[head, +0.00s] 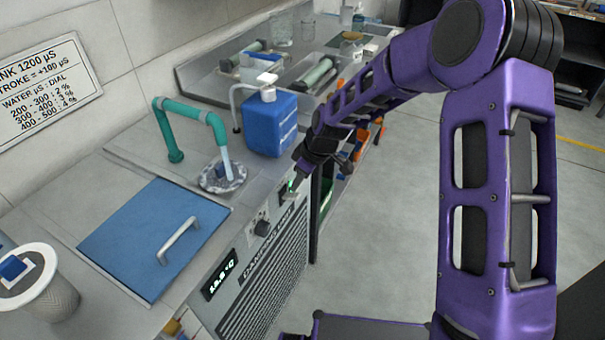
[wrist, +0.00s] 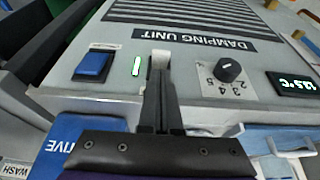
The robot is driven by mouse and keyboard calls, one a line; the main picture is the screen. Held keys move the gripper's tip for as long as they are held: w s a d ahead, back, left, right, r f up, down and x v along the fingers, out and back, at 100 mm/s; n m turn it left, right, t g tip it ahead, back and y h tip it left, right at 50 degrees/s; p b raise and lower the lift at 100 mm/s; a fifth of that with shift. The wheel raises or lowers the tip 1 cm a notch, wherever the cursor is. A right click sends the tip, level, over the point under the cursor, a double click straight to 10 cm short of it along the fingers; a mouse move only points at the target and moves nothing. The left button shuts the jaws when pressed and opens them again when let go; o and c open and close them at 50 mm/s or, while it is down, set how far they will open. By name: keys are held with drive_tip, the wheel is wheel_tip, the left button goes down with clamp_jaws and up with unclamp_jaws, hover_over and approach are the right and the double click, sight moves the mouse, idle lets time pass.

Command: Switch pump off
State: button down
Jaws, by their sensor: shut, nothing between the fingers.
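The front panel of the damping unit (wrist: 200,60) fills the wrist view, upside down. It carries a blue rocker switch (wrist: 92,65), a lit green indicator (wrist: 137,66) and a black dial (wrist: 228,70) numbered around its edge. My gripper (wrist: 160,75) is shut and empty, its fingertips at the panel between the green light and the dial. A small pale piece (wrist: 160,57) shows at the tips; I cannot tell whether they touch it. In the head view my gripper (head: 296,180) is at the front panel's top right, hiding part of it.
A teal spout (head: 190,112) pours a pale stream into a drain basin. A blue jug (head: 270,125) stands behind my gripper. A blue lid (head: 150,235) with a handle lies left. A temperature display (head: 220,275) is lit. Open floor (head: 390,220) lies to the right.

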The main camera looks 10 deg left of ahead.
sight(297, 195)
drive_tip(key=shift+x, duration=1.05)
drive_tip(key=shift+s+d+f+b, duration=0.15)
drive_tip(key=shift+d+f+b, duration=0.2)
drive_tip(key=shift+b, duration=0.2)
drive_tip(key=shift+d+f+b, duration=0.25)
drive_tip(key=shift+d+b, duration=0.05)
drive_tip(key=shift+b, duration=0.05)
drive_tip(key=shift+s+d+f+b, duration=0.15)
drive_tip(key=shift+d+f+b, duration=0.15)
drive_tip(key=shift+f+b, duration=0.25)
drive_tip(key=shift+s+d+f+b, duration=0.15)
drive_tip(key=shift+d+f+b, duration=0.15)
drive_tip(key=shift+f+b, duration=0.2)
drive_tip(key=shift+r+p, duration=0.6)
drive_tip(key=shift+r, duration=0.15)
